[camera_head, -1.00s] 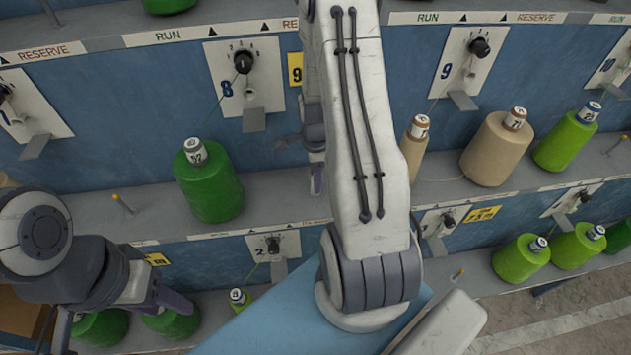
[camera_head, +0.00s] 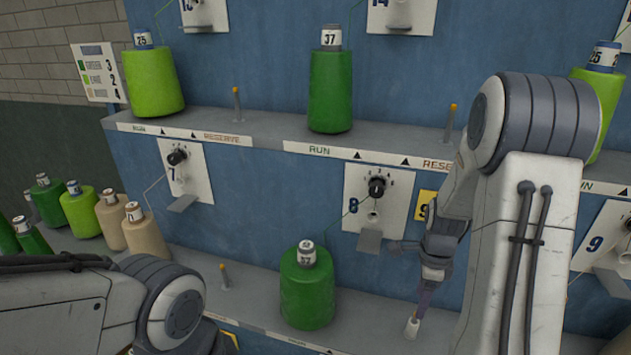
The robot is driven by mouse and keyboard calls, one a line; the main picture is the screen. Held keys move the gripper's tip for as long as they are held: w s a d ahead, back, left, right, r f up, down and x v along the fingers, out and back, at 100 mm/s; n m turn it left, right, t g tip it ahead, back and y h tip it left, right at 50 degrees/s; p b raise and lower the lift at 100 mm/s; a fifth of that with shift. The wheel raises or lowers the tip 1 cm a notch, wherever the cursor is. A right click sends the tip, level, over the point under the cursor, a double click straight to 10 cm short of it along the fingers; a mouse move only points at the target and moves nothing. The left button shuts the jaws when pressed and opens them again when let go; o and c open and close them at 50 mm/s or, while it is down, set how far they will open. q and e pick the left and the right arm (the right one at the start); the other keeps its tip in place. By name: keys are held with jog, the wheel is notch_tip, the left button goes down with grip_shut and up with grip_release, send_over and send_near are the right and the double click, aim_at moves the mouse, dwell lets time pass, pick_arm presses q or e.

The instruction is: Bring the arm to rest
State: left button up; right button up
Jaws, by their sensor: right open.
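My right arm (camera_head: 530,180) rises large at the right and bends down to the right gripper (camera_head: 424,296). The gripper points down in front of the blue rack, just right of the number 8 plate (camera_head: 378,207) and above the lower shelf. Its fingers are small and dark, apart from each other, with no cone between them.
A short pale peg (camera_head: 412,327) stands just below the right gripper. Green cones 25 (camera_head: 154,82) and 37 (camera_head: 330,92) stand on the upper shelf (camera_head: 240,124). Several green and beige cones stand at the far left. Shelf around the left peg (camera_head: 224,276) is free.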

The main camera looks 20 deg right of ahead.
jog(key=s+a+r+n, duration=0.1)
jog(key=a+r+n, duration=0.3)
jog(key=a+n, duration=0.4)
jog(key=a+r+n, duration=0.3)
jog(key=a+n, duration=0.2)
jog(key=a, duration=0.5)
jog(key=s+a+r+n, duration=0.2)
jog(key=s+a+n, duration=0.4)
jog(key=n, duration=0.3)
jog(key=s+a+r+n+y, duration=0.1)
jog(key=s+a+r+n, duration=0.2)
jog(key=s+a+n, duration=0.4)
jog(key=s+n, duration=0.2)
jog(key=shift+s+n, duration=0.2)
jog(key=shift+n, duration=0.2)
